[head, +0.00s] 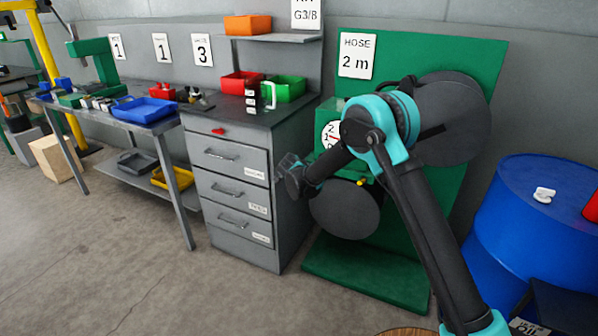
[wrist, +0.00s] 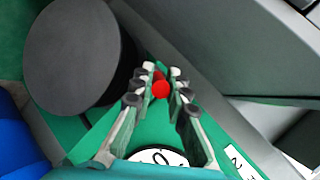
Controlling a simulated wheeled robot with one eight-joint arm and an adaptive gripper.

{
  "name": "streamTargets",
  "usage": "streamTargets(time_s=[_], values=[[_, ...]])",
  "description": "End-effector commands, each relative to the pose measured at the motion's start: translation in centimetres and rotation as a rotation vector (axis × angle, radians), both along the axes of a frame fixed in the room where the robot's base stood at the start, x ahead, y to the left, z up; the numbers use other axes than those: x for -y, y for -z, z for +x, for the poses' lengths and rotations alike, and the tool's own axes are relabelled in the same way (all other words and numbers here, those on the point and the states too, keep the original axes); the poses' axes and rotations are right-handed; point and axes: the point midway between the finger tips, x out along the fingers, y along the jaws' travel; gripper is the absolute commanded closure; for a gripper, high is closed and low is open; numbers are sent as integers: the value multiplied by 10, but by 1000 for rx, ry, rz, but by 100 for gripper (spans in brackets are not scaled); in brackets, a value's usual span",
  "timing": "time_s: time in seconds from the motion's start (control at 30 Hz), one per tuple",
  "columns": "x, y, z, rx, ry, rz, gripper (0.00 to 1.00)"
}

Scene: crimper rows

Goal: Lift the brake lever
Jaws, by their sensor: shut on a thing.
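The brake lever shows as a round red knob (wrist: 160,90) between my fingertips in the wrist view. The rest of the lever is hidden. My gripper (wrist: 161,76) is shut on this red knob, with a finger on each side. In the head view my gripper (head: 287,168) is beside the front right corner of the grey drawer cabinet, and the red knob cannot be made out there. The green hose stand (head: 365,265) stands behind my arm, with a dark round drum (head: 345,212) and a white dial (head: 331,133). The drum (wrist: 72,50) and dial (wrist: 158,157) also show in the wrist view.
The grey drawer cabinet (head: 232,195) stands close left of my gripper, with red and green bins on top. A second dark disc (head: 455,118) is behind my arm. A blue barrel (head: 520,230) stands at right.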

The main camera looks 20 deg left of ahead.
Motion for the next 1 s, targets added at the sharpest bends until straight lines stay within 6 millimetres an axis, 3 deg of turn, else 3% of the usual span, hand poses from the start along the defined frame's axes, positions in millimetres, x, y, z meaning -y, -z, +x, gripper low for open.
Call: streamTargets(time_s=[0.57, 0.6, 0.73, 1.0], values=[[0, -3, 2, -33, 0, 3, 100], [0, -3, 2, -33, 0, 3, 82], [0, -3, 2, -33, 0, 3, 66], [0, -3, 1, -33, 0, 3, 64]])
